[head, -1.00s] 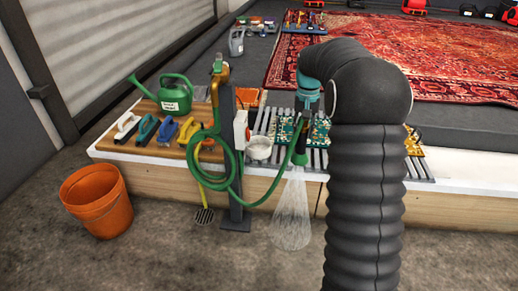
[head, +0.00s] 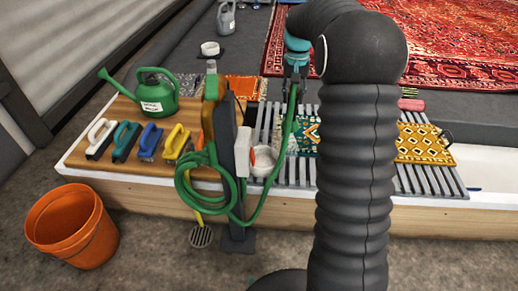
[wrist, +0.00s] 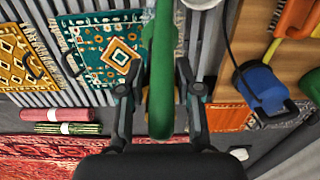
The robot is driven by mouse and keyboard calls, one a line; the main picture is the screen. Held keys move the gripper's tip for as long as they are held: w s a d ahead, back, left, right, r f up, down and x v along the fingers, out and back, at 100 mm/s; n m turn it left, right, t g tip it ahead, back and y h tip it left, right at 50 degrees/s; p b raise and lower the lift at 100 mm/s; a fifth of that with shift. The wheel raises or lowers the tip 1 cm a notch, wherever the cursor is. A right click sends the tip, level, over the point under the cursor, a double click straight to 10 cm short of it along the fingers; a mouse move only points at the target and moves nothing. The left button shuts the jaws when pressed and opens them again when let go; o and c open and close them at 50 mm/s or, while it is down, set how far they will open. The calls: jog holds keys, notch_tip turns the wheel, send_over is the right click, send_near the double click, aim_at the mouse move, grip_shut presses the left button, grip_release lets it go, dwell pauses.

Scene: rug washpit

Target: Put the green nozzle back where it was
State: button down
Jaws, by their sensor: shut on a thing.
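My gripper (head: 295,70) is above the slatted rack, left of my arm. In the wrist view my gripper (wrist: 158,85) is shut on the green nozzle (wrist: 160,105), which lies between its two fingers. In the head view the nozzle is mostly hidden by the gripper. Its green hose (head: 287,135) hangs from the gripper down to a coil (head: 197,190) on the dark post (head: 230,160). A white holder box (head: 243,150) is on the post's right side and looks empty. No spray shows.
A white cup (head: 262,160) is beside the post. The slatted rack (head: 300,172) carries small rugs, one yellow (head: 424,144). On the left board are a green watering can (head: 155,97) and several brushes. An orange bucket (head: 72,228) stands on the floor near a drain (head: 201,236).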

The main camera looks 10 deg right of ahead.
jog(key=s+a+f+b, duration=0.3)
jog(key=s+a+f, duration=0.1)
jog(key=a+f, duration=0.6)
jog(key=shift+s+a+f, duration=0.2)
jog(key=shift+s+f, duration=0.2)
jog(key=shift+f, duration=0.1)
jog(key=c, duration=0.8)
grip_release()
notch_tip(320, 180, up, 12)
jog(key=p, duration=0.2)
jog(key=s+r+n+t, duration=0.1)
jog(key=s+r, duration=0.2)
jog(key=s, duration=0.4)
jog(key=s+r+n+t, duration=0.15)
jog(key=s+r, duration=0.25)
jog(key=s, duration=0.4)
jog(key=s+f+t, duration=0.1)
jog(key=s, duration=0.4)
jog(key=s+f+t, duration=0.1)
jog(key=s, duration=0.4)
jog(key=s+f+n+t, duration=0.1)
jog(key=s, duration=0.3)
jog(key=shift+s+d+f, duration=0.1)
jog(key=shift+s+f, duration=0.15)
jog(key=shift+s, duration=0.15)
